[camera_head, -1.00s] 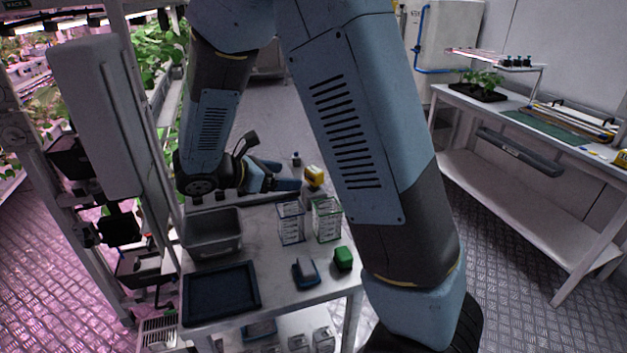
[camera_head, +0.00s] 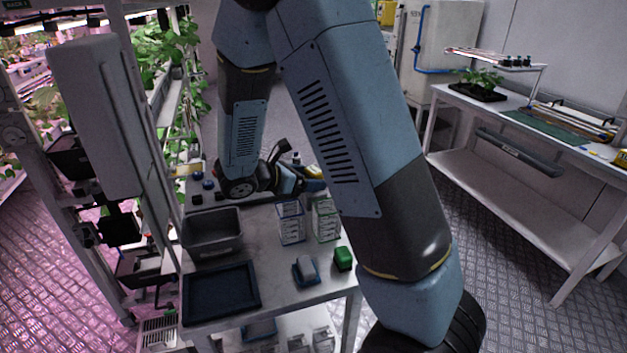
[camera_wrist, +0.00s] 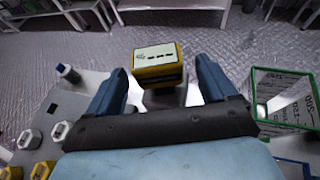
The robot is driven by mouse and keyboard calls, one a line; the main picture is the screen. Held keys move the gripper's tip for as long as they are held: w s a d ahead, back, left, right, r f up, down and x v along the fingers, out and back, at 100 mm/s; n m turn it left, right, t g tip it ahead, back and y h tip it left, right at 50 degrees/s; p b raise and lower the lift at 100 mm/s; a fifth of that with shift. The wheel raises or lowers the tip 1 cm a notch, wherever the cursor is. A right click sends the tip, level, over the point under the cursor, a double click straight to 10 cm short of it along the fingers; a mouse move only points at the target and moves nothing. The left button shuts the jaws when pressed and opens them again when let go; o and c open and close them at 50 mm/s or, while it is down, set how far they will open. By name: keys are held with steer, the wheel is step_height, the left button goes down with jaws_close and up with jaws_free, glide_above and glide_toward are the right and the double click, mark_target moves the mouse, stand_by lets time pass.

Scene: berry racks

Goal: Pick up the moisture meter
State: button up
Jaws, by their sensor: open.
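The likely moisture meter is a yellow block-like device with a pale, marked face (camera_wrist: 157,62). In the wrist view it stands beyond and between the two blue fingers, near the bench's far edge. My gripper (camera_wrist: 162,82) is open, with one finger on each side of the meter in the picture and nothing held. I cannot tell whether the fingertips are level with its body. In the head view my gripper (camera_head: 302,182) is low over the bench's far end, partly hidden by my arm.
Clear containers (camera_head: 290,223) stand just nearer on the bench; one with a green rim (camera_wrist: 283,98) is right of my gripper. A small blue-capped bottle (camera_wrist: 68,73) is at left. A grey bin (camera_head: 212,232), dark tray (camera_head: 221,292) and green block (camera_head: 343,258) are nearer.

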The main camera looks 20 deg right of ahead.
steer(key=x, duration=0.4)
steer(key=shift+w+d+f, duration=0.1)
steer(key=shift+d+f, duration=0.05)
steer(key=shift+c, duration=0.2)
steer(key=c, duration=1.2)
